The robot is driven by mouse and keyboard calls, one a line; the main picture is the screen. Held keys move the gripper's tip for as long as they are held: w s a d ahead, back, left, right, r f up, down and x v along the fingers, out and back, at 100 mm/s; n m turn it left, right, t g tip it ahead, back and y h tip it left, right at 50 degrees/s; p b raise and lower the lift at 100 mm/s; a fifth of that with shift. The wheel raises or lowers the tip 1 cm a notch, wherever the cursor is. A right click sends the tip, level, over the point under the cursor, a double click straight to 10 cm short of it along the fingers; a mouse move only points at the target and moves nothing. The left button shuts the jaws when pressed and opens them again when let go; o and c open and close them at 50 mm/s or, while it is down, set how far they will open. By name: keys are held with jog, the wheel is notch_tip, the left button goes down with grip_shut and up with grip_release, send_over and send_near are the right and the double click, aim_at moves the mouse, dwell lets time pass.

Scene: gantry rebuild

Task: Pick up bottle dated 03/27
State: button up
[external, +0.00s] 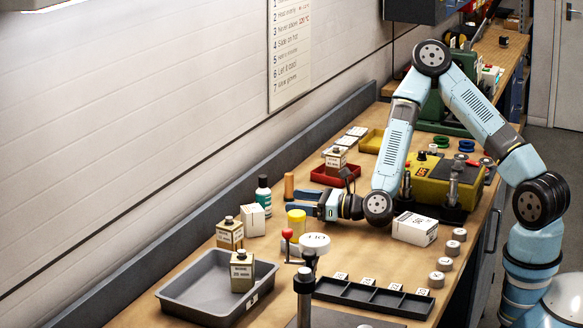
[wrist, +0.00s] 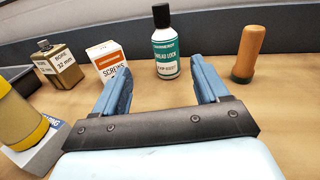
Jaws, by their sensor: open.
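In the external view the bottle (external: 263,197) stands near the wall side of the bench. My gripper (external: 289,202) is low over the bench, open and empty, its blue fingers pointing at the bottle. In the wrist view the bottle shows between the two fingertips, apart from them.
A white screws box (wrist: 108,60) stands left of the bottle and an orange-brown handle (wrist: 249,48) right of it. A brass-coloured block (wrist: 58,66) and a yellow cylinder (wrist: 18,118) are further left. A grey tray (external: 190,308) is at the front.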

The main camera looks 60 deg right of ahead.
aim_at(257, 195)
jog(key=shift+w+m, duration=0.35)
jog(key=shift+m, duration=0.05)
jog(key=w, duration=0.5)
jog(key=shift+w+a, duration=0.3)
jog(key=shift+a, duration=0.1)
jog(key=shift+w+a, duration=0.2)
jog(key=shift+w, duration=2.65)
jog(key=c, duration=1.1)
